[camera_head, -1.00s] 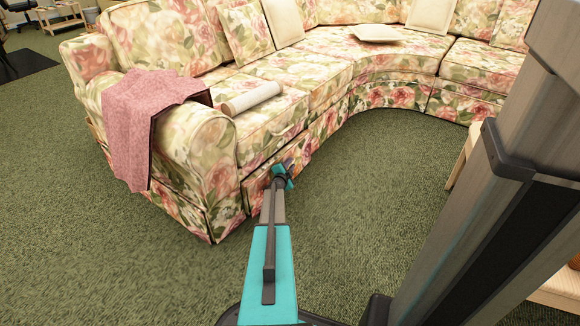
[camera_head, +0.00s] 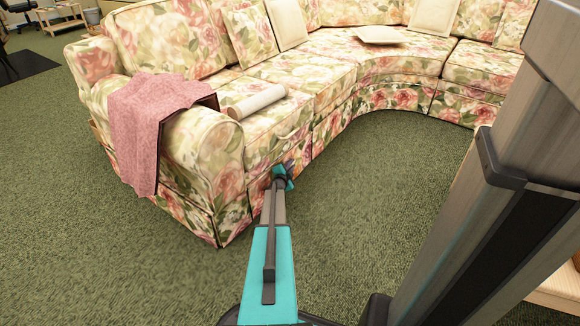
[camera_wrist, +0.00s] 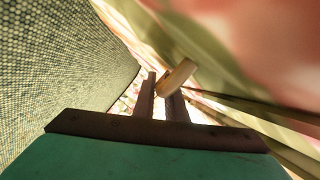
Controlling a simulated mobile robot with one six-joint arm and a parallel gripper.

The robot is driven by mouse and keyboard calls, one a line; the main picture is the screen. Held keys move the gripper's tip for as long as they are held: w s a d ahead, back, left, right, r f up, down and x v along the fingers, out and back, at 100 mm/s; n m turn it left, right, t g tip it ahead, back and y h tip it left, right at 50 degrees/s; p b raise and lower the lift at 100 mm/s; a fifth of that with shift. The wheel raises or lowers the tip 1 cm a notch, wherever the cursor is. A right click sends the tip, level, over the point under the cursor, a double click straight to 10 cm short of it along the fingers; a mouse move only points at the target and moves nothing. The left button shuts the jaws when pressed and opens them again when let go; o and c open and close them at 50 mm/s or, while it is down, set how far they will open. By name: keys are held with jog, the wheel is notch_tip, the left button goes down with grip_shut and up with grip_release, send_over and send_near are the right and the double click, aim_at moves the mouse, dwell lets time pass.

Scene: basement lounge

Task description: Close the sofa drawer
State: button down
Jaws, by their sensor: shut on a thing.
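The floral sofa (camera_head: 310,68) curves across the head view. Its drawer front (camera_head: 258,187) is low on the near left section, in the same floral cloth, and partly hidden by my arm. I cannot tell exactly how far it stands out. My gripper (camera_head: 284,174) is at this front, low above the carpet. In the wrist view, my gripper (camera_wrist: 160,92) is shut on a small light wooden handle (camera_wrist: 178,76) beside the blurred floral cloth. Dark seams or gaps run along that cloth at the right.
A pink throw (camera_head: 152,125) hangs over the sofa's left arm. A pale roll (camera_head: 257,102) lies on the seat. Green carpet (camera_head: 370,220) is open in front of the sofa. A wooden piece of furniture (camera_head: 560,285) stands at the lower right.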

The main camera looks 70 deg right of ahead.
jog(key=shift+w+d, duration=0.1)
jog(key=shift+w, duration=0.15)
jog(key=c, duration=2.1)
grip_release()
jog(key=shift+v, duration=0.8)
jog(key=shift+p+v, duration=2)
jog(key=shift+v, duration=4.1)
jog(key=shift+s, duration=0.15)
